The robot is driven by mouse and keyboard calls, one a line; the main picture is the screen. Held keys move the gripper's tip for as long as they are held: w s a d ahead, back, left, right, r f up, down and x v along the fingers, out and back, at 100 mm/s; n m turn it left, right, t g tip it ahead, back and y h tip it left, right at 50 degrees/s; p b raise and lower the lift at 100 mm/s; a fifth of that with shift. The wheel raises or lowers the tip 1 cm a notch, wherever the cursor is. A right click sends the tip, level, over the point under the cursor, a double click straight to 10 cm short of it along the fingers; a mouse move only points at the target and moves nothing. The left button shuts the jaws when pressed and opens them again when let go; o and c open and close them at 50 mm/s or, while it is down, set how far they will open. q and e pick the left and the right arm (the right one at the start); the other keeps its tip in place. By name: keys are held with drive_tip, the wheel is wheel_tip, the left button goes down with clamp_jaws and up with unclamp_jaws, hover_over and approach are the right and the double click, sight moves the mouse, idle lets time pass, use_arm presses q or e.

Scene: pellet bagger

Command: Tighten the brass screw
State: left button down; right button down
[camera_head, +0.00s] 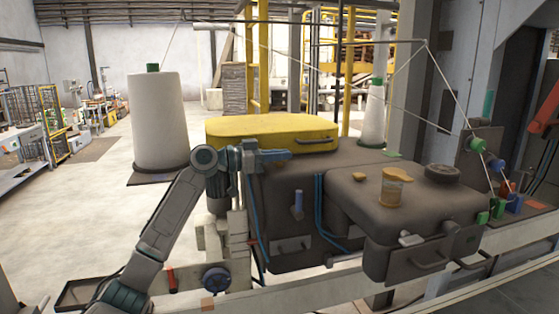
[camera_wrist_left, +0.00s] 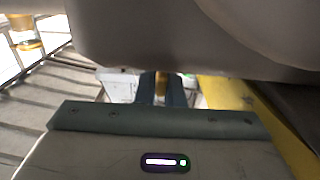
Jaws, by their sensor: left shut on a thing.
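My left gripper (camera_head: 285,156) reaches in from the left, over the dark machine housing (camera_head: 290,190) and just in front of the yellow cover (camera_head: 262,131). In the left wrist view its two dark blue fingers (camera_wrist_left: 162,90) are closed on a small brass-coloured piece, which I take as the brass screw (camera_wrist_left: 161,83). Only a narrow strip of it shows between the fingers. In the head view the screw is hidden by the gripper. A small brass-coloured knob (camera_head: 359,177) lies apart on the front housing. My right gripper is not in view.
A jar with an orange lid (camera_head: 393,187) and a round dark cap (camera_head: 442,173) stand on the front housing. A large white thread cone (camera_head: 157,118) stands behind at left, a smaller one (camera_head: 374,112) behind at right. Blue hoses run down the housing's front.

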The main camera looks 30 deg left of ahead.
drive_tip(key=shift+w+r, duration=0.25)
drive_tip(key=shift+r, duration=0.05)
use_arm(q)
drive_tip(key=c, duration=1.5)
unclamp_jaws()
drive_tip(key=shift+c, duration=0.2)
